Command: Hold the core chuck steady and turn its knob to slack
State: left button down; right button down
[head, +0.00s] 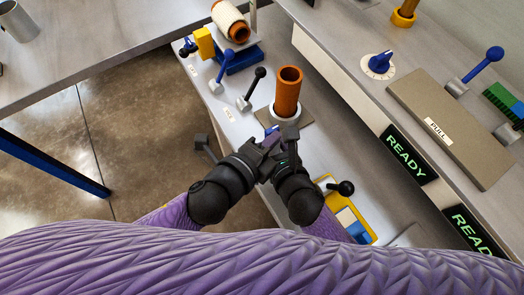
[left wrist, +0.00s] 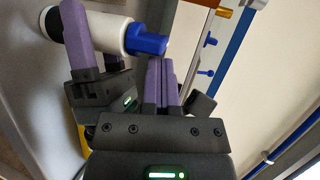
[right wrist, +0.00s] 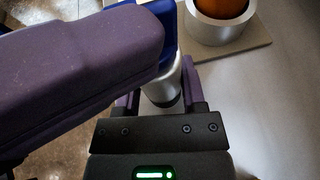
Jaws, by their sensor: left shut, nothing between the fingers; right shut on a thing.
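The core chuck, a pale silver cylinder (right wrist: 163,92), stands between the fingers of my right gripper (head: 289,134) in the right wrist view. It also shows as a whitish cylinder (left wrist: 108,34) in the left wrist view. Its blue knob (left wrist: 149,41) is at one end; a bit of blue (head: 271,129) shows in the head view. My right gripper is shut on the chuck's body. My left gripper (head: 270,141) is shut and empty, its purple fingertips (left wrist: 161,66) close beside the knob. I cannot tell whether they touch it. The grippers hide most of the chuck in the head view.
An orange tube (head: 287,88) stands upright in a silver ring (right wrist: 213,27) on a plate just beyond the grippers. Black-knobbed (head: 260,73) and blue-knobbed (head: 226,56) levers stand behind left. A yellow tray (head: 371,233) lies at the front right. A raised shelf (head: 357,95) bounds the right.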

jog(key=shift+w+d, duration=0.1)
jog(key=shift+d, duration=0.1)
pick_arm(q)
jog(key=d+v, duration=0.1)
jog(key=v, duration=0.8)
jog(key=shift+s+a, duration=0.25)
jog(key=shift+s, duration=0.35)
pick_arm(e)
jog(key=shift+c, duration=0.5)
grip_release()
